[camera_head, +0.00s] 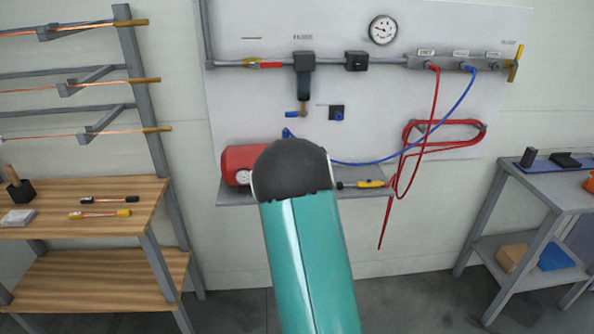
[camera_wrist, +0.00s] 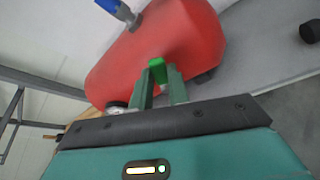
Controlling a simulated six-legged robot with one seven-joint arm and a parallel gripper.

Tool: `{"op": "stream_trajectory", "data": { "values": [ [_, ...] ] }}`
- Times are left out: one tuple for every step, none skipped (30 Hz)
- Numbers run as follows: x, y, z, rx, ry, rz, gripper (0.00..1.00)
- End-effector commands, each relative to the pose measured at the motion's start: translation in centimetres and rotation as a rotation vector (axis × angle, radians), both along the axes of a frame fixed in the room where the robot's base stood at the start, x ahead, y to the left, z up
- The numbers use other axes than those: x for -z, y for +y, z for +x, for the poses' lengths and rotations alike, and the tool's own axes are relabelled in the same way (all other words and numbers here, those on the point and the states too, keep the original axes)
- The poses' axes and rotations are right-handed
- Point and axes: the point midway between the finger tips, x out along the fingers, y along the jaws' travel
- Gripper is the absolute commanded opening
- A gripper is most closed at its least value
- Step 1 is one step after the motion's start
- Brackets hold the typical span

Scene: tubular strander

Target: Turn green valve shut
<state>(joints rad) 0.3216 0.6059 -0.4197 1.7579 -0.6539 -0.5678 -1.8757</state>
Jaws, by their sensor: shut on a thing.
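The green valve (camera_wrist: 156,66) shows in the wrist view as a small bright green handle in front of the red tank (camera_wrist: 150,50). My gripper (camera_wrist: 159,78) has its two dark green fingers close together on the green handle. The handle's tip sticks out past the fingertips, and the part between the fingers is hidden. In the head view the red tank (camera_head: 240,160) sits on a grey wall shelf, partly hidden by my teal arm. My gripper and the green valve are hidden behind my arm there.
A blue fitting (camera_wrist: 118,10) rises from the tank's top. Red hoses (camera_head: 440,135) and a blue hose (camera_head: 400,158) hang from the wall panel right of my arm. A yellow-handled tool (camera_head: 368,184) lies on the shelf. A wooden workbench (camera_head: 150,190) stands left, a grey table (camera_head: 555,185) right.

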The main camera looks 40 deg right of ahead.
Motion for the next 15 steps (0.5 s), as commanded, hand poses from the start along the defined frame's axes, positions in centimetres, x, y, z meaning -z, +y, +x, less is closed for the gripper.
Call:
{"op": "stream_trajectory", "data": {
  "values": [
    [-0.1,0.6,0.3,-0.005,0.027,-0.038,0.0],
    [-0.2,0.6,0.4,-0.005,0.041,-0.061,0.0],
    [-0.3,0.8,0.5,-0.005,0.064,-0.092,0.0],
    [-0.3,0.9,0.6,-0.006,0.079,-0.115,0.0],
    [-0.4,1.1,0.7,-0.006,0.093,-0.138,0.0],
    [-0.4,1.2,0.8,-0.006,0.114,-0.167,0.0],
    [-0.4,1.3,0.9,-0.006,0.129,-0.189,0.0],
    [-0.5,1.4,0.9,-0.005,0.143,-0.209,0.0],
    [-0.5,1.6,1.0,-0.005,0.162,-0.235,0.0],
    [-0.5,1.7,1.1,-0.005,0.176,-0.256,0.0],
    [-0.6,1.7,1.2,-0.004,0.186,-0.273,0.0],
    [-0.6,1.9,1.2,-0.005,0.202,-0.296,0.0],
    [-0.6,1.9,1.3,-0.005,0.214,-0.311,0.0],
    [-0.6,2.0,1.3,-0.004,0.225,-0.327,0.0],
    [-0.6,2.1,1.4,-0.004,0.238,-0.345,0.0]
  ]
}}
